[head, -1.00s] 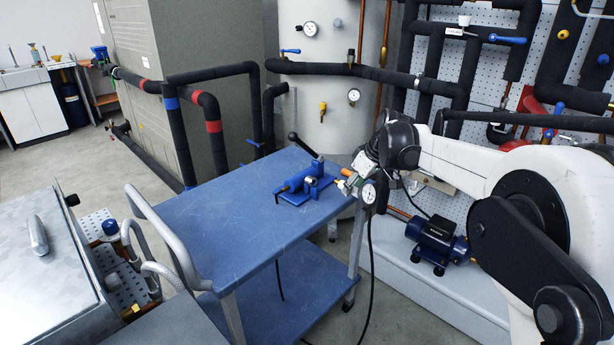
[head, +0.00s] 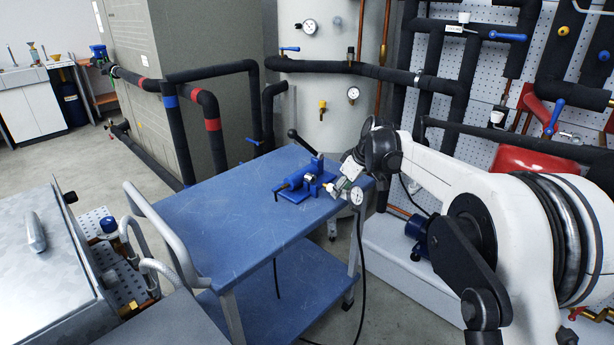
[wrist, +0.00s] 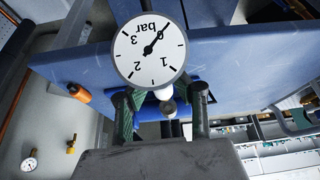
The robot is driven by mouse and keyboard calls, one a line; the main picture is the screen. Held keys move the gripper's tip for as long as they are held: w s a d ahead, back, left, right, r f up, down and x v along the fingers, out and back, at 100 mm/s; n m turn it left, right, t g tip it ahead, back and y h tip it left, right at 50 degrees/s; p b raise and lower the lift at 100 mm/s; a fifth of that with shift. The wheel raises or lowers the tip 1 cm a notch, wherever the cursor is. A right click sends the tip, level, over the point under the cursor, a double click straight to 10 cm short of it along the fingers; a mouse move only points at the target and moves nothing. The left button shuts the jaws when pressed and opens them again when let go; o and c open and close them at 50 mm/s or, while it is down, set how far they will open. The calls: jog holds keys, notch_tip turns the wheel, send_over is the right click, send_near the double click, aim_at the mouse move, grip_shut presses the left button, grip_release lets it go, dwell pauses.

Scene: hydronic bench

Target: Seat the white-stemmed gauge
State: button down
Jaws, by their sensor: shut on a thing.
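My gripper (wrist: 162,108) is shut on a round white-faced gauge (wrist: 150,51), holding it near its white stem (wrist: 164,92). The dial reads "bar" and appears upside down in the wrist view. In the head view the gauge (head: 357,196) hangs at the end of my arm, by the right edge of the blue cart top (head: 230,207). A blue vise-like fixture (head: 300,188) with a black lever stands on the cart, just left of my gripper. The gauge looks apart from it. The stem's lower end is partly hidden by the fingers.
The left part of the cart top is bare. A grey cart handle (head: 160,235) rises at its left. A white tank (head: 325,110) with gauges and black pipes stands behind. An orange-tipped part (wrist: 80,93) shows left of my gripper in the wrist view.

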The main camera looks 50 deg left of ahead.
aim_at(325, 184)
jog(key=shift+r+p, duration=0.15)
jog(key=shift+p, duration=0.4)
jog(key=p, duration=0.4)
jog(key=shift+w+d+r, duration=0.1)
jog(key=shift+d+r, duration=0.1)
jog(key=shift+d, duration=0.15)
jog(key=shift+d+p, duration=0.25)
jog(key=shift+p, duration=0.7)
jog(key=shift+f+p, duration=0.15)
jog(key=shift+p, duration=0.15)
jog(key=shift+d+f, duration=0.1)
jog(key=shift+d, duration=0.05)
jog(key=shift+f, duration=0.15)
jog(key=shift+s+a, duration=0.2)
jog(key=shift+a, duration=2.05)
jog(key=shift+s+a+b, duration=0.15)
jog(key=shift+a+b, duration=0.3)
jog(key=shift+a, duration=0.85)
